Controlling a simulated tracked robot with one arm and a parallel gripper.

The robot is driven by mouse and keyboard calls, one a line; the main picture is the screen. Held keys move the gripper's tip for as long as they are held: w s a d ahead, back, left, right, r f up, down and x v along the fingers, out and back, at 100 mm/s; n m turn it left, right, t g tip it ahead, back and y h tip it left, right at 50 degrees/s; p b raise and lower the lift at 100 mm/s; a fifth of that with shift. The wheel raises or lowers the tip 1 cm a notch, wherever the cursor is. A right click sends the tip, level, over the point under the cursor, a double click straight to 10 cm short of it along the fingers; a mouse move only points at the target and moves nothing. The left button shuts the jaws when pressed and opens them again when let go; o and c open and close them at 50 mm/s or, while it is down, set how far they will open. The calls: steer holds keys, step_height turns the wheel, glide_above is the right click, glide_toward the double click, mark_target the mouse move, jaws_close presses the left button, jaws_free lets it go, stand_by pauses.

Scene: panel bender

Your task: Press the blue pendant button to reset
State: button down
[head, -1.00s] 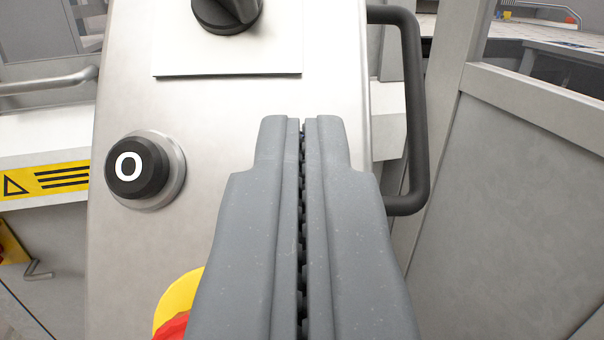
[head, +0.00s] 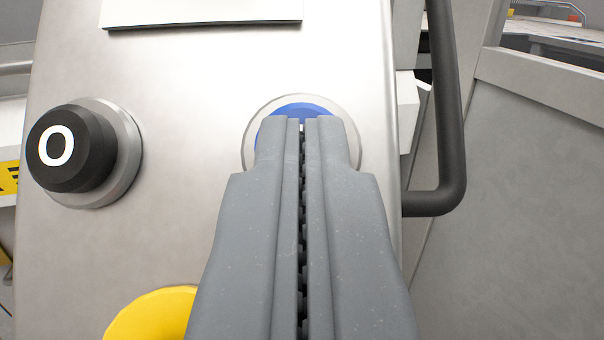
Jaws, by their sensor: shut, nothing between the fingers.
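The blue button (head: 300,110) sits in a pale round ring on the brushed-metal pendant panel (head: 190,140). Only its upper part shows; my gripper covers the rest. My gripper (head: 302,122) is shut and empty. Its fingertips lie over the lower part of the blue button in the picture. I cannot tell whether they touch it.
A black button marked O (head: 72,148) stands out left of the blue button. A yellow round base (head: 155,315) is partly hidden at lower left. A black handle (head: 447,110) runs along the panel's right side. A white plate (head: 200,12) is above.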

steer(key=shift+w+f, duration=0.25)
steer(key=shift+w, duration=0.15)
steer(key=shift+f, duration=0.1)
steer(key=shift+s, duration=0.1)
steer(key=s+r, duration=0.1)
steer(key=s, duration=1.2)
steer(key=shift+d+r+p, duration=0.15)
steer(key=shift+r+p, duration=0.15)
steer(key=shift+p, duration=0.05)
steer(key=shift+w, duration=0.1)
stand_by(0.3)
